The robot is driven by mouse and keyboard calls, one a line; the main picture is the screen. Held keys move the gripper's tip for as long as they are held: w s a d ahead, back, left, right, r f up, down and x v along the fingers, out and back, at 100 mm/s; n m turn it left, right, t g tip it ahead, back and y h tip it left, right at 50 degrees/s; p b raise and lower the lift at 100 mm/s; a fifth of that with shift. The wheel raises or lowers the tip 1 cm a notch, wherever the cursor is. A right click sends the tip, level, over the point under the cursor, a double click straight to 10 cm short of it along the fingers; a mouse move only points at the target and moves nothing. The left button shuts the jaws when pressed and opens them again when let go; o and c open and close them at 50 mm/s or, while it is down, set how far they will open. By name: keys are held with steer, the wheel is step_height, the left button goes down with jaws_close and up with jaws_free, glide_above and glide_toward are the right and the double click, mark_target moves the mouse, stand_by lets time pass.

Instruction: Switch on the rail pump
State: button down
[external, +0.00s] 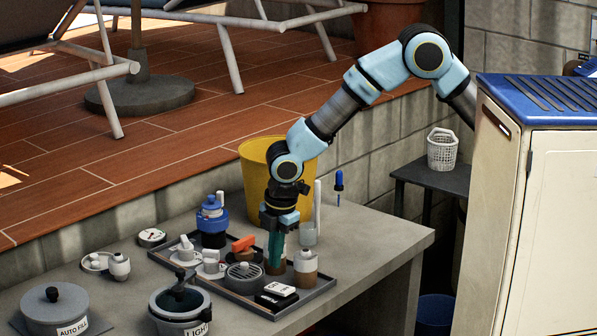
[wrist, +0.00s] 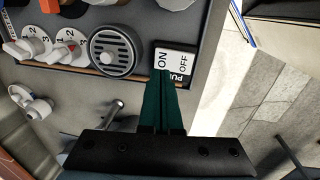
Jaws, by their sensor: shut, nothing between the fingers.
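The rail pump switch is a rocker (wrist: 187,59) with a white face marked ON and OFF, set in the tray-like panel. A label beginning "PU" lies below it, partly covered by my fingers. In the external view the black and white switch (external: 277,293) sits at the panel's front edge. My gripper (external: 275,264) points down just behind the switch there. In the wrist view its teal fingers (wrist: 162,80) are shut and empty, with their tips over the label by the ON half. I cannot tell whether they touch it, or which half is pressed in.
A round slotted grille (wrist: 115,52) and numbered white dials (wrist: 66,45) are beside the switch. A bottle (external: 305,270) stands close to my gripper. An orange handle (external: 243,244), a blue-topped device (external: 212,215) and a yellow bucket (external: 255,165) are nearby. The counter's right end is clear.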

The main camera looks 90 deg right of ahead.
step_height(320, 180, up, 9)
steer(key=w+b, duration=0.1)
steer(key=b, duration=0.1)
steer(key=shift+d+r+b, duration=0.2)
steer(key=shift+d+b, duration=0.2)
steer(key=shift+d, duration=0.05)
steer(key=shift+s, duration=0.15)
steer(key=s+f+m, duration=0.2)
steer(key=s+m, duration=0.1)
steer(key=s, duration=0.6)
steer(key=s+a+f+m, duration=0.1)
steer(key=s+f+m, duration=0.1)
steer(key=s, duration=0.7)
steer(key=s+f+m+y, duration=0.1)
steer(key=s+f+m, duration=0.2)
steer(key=s, duration=0.7)
steer(key=shift+a+m, duration=0.25)
steer(key=shift+m, duration=0.85)
steer(key=c, duration=1.6)
jaws_free()
steer(key=shift+w+f, duration=0.1)
